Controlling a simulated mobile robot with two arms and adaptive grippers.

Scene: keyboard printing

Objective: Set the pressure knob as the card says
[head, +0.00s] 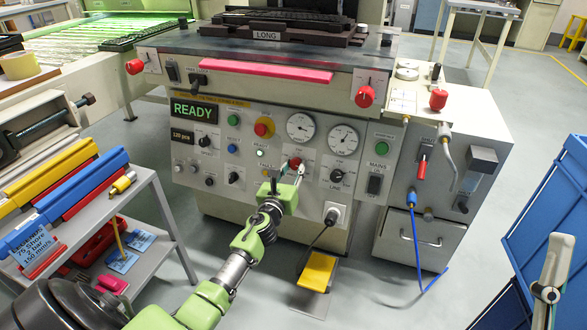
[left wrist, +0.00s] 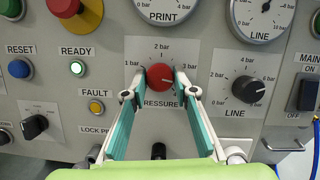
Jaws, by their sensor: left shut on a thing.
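The red pressure knob (left wrist: 160,77) is on the grey panel, with 1, 2 and 3 bar marked around it. A small light mark on it lies right of centre, toward the 3 bar side. My left gripper (left wrist: 161,84) is shut on the knob, one teal-padded finger on each side. In the head view, the left gripper (head: 290,174) reaches the panel and partly hides the knob (head: 295,162). A blue card (head: 38,246) at the left reads "LEGENDS", "75 Shore", "2 bar" and a blurred last line. Part of my right gripper (head: 552,275) shows at the lower right.
A LINE knob (left wrist: 242,90) is right of the pressure knob, with round gauges (head: 300,126) above. A red button (head: 264,127) and a READY display (head: 194,109) are to the left. A shelf cart (head: 150,250) stands left; blue panels (head: 555,215) stand right.

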